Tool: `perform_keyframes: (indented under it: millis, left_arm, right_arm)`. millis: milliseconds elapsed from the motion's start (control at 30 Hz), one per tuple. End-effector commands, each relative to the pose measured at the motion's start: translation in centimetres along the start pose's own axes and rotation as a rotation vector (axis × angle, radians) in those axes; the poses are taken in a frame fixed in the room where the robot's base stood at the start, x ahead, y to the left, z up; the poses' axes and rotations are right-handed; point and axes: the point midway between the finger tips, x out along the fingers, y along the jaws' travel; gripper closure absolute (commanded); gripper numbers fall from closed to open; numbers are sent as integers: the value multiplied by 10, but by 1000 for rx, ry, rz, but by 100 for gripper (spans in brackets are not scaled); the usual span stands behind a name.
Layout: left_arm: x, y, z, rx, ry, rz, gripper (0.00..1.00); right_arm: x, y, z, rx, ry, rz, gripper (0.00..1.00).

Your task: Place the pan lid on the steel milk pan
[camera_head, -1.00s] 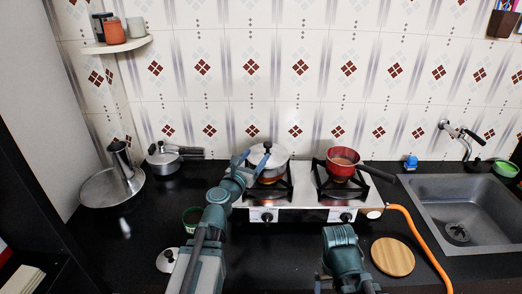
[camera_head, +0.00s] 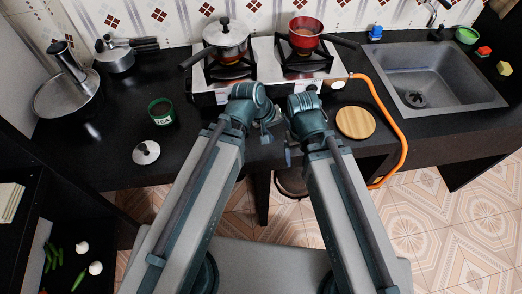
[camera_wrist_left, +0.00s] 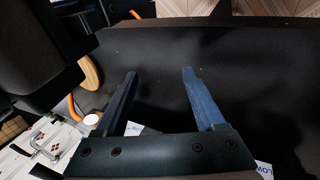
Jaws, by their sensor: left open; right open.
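The steel milk pan (camera_head: 229,51) stands on the left burner of the stove, its dark handle pointing left. The pan lid (camera_head: 234,33), silver with a dark knob, lies over the pan's top and looks about level; I cannot tell how exactly its rim sits. My left gripper (camera_head: 268,131) is in front of the stove, apart from the pan and lid. In the left wrist view its two fingers (camera_wrist_left: 158,72) are spread, with only dark surface between them. My right gripper (camera_head: 290,152) is open, low by the counter's front edge, partly hidden by its arm.
A red pan (camera_head: 305,38) is on the right burner. A round wooden board (camera_head: 355,122), orange hose (camera_head: 394,105) and sink (camera_head: 425,80) lie right.

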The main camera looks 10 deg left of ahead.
Motion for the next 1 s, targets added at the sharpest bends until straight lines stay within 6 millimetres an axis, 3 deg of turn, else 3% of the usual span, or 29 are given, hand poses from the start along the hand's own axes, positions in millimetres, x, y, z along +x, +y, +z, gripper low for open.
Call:
perform_keyframes:
  millis: [100, 300, 633, 800, 1000]
  left_arm:
    - [2, -30, 33, 313, -111, -241, 29]
    - [-11, -62, 52, 568, -238, -462, 29]
    - [-15, -67, 54, 605, -261, -497, 29]
    - [-26, -62, 52, 603, -260, -496, 29]
    - [-23, -63, 53, 603, -259, -495, 29]
  right_arm:
    - [0, 0, 0, 0, 0, 0, 15]
    - [0, 0, 0, 0, 0, 0, 15]
    - [0, 0, 0, 0, 0, 0, 15]
    - [-12, 1, 1, 0, 0, 0, 15]
    - [-9, 1, 0, 0, 0, 0, 15]
